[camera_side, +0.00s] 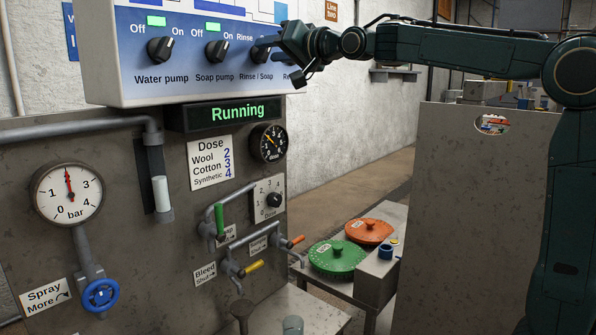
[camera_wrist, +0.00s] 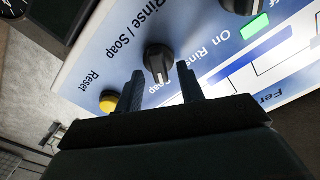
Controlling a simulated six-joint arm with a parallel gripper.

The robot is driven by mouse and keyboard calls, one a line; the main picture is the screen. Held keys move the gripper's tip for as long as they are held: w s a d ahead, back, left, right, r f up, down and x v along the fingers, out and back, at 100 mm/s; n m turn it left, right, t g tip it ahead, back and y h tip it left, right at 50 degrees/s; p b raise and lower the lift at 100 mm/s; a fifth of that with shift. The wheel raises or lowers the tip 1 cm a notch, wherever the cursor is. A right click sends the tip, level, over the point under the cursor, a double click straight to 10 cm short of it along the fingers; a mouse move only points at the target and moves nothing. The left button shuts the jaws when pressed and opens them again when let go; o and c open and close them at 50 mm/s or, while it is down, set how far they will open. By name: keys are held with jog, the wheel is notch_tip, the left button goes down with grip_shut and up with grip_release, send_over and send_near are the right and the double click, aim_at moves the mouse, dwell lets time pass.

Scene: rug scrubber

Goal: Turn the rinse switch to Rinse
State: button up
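The rinse switch is a black knob (camera_wrist: 158,62) labelled Rinse / Soap on the white-blue panel. In the wrist view its pale pointer line points down the picture, nearer the partly hidden Soap word than the Rinse word. My gripper (camera_wrist: 160,72) is open, with one dark finger on each side of the knob's lower end. I cannot tell whether either finger touches it.
A yellow Reset button (camera_wrist: 109,101) sits close beside the left finger in the wrist view. The soap pump knob (camera_side: 216,50) and water pump knob (camera_side: 160,49) are to the left, with lit green lamps above. The display (camera_side: 237,113) below reads Running.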

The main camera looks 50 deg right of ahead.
grip_shut()
jog(key=shift+n, duration=0.3)
jog(key=n, duration=0.5)
jog(key=shift+a+n, duration=0.25)
jog(key=shift+n, duration=0.15)
jog(key=n, duration=0.5)
jog(key=shift+a+n, duration=0.2)
jog(key=shift+n, duration=0.1)
dwell(0.4)
grip_release()
